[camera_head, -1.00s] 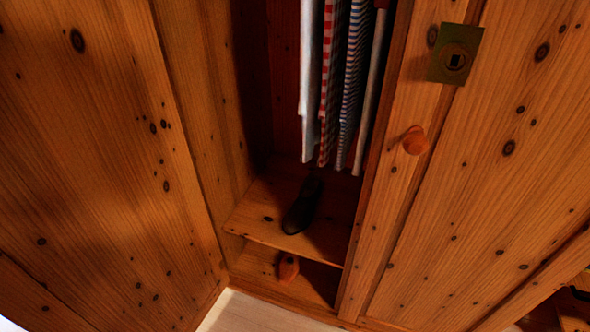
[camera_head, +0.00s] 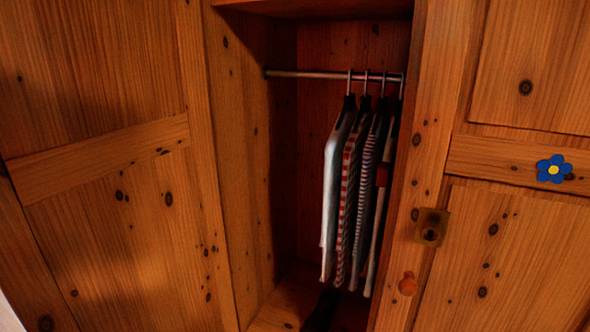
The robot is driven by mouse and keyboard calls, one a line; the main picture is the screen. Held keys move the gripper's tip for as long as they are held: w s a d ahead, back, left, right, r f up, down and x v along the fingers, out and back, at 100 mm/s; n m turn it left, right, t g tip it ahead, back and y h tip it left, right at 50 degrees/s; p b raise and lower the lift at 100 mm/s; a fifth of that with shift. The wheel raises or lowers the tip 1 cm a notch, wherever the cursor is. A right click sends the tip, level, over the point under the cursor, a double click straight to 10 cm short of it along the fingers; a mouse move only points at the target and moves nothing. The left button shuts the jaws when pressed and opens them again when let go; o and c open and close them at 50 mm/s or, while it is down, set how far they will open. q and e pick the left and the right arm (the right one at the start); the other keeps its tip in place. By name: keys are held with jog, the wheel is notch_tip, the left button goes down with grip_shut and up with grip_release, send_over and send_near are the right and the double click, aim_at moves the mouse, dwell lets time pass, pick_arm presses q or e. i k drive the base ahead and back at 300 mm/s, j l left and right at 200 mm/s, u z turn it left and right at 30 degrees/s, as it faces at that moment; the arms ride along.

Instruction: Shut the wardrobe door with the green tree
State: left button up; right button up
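The wardrobe (camera_head: 238,130) fills the view and its middle compartment is open. A wooden door panel (camera_head: 110,215) stands at the left, apparently swung open; no green tree shows on the part in view. The door on the right (camera_head: 510,240) bears a blue flower (camera_head: 554,169) with a yellow centre. A green tree is not visible anywhere. Neither of my grippers is in view.
Several striped and pale garments (camera_head: 352,190) hang from a metal rail (camera_head: 310,73) inside the compartment. A dark shoe (camera_head: 322,308) is dimly visible at the bottom. A shelf (camera_head: 320,8) crosses the top. A pale patch shows at the lower left edge.

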aim_at(112, 219)
jog(key=j+z, duration=0.15)
jog(key=j, duration=0.4)
jog(key=j+z, duration=0.15)
jog(key=j, duration=0.45)
jog(key=j+z, duration=0.15)
jog(key=j, duration=0.4)
jog(key=k+j+z, duration=0.15)
jog(key=j, duration=0.4)
jog(key=j+z, duration=0.2)
jog(key=j, duration=0.35)
jog(key=k, duration=0.05)
